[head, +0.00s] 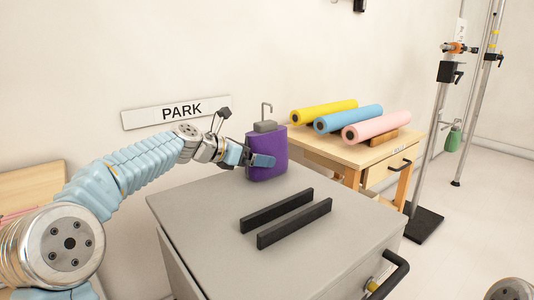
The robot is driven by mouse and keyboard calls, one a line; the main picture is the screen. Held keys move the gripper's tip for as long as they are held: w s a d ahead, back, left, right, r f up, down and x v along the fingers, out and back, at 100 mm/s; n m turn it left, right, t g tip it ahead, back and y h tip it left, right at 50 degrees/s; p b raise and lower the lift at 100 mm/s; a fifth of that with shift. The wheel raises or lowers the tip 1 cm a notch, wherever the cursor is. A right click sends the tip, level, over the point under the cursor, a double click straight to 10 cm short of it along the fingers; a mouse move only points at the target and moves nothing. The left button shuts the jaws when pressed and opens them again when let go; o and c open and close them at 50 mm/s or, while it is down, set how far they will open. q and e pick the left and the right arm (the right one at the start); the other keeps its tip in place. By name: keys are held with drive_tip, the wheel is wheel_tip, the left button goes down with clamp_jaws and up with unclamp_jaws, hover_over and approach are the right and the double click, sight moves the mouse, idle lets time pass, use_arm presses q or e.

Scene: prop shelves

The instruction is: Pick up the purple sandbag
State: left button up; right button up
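The purple sandbag (269,143) stands upright at the back of the grey cabinet top, in the middle of the head view. It has a grey top and a metal hook above it. My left arm reaches in from the left, and my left gripper (254,159) is at the bag's left side. The other finger is not clearly visible, so I cannot tell whether the gripper is closed on the bag. The bag's base appears to be at the cabinet top. My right gripper is out of view.
Two black rails (296,220) lie on the grey cabinet (205,215), in front of the bag. A wooden table (345,153) behind right holds yellow, blue and pink rolls. A PARK sign (178,112) is on the wall. Metal stands (440,130) are at right.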

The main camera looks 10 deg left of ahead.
use_arm(q)
drive_tip(key=shift+x, duration=1.05)
drive_tip(key=shift+c, duration=0.3)
drive_tip(key=c, duration=1.7)
drive_tip(key=shift+r, duration=0.25)
clamp_jaws()
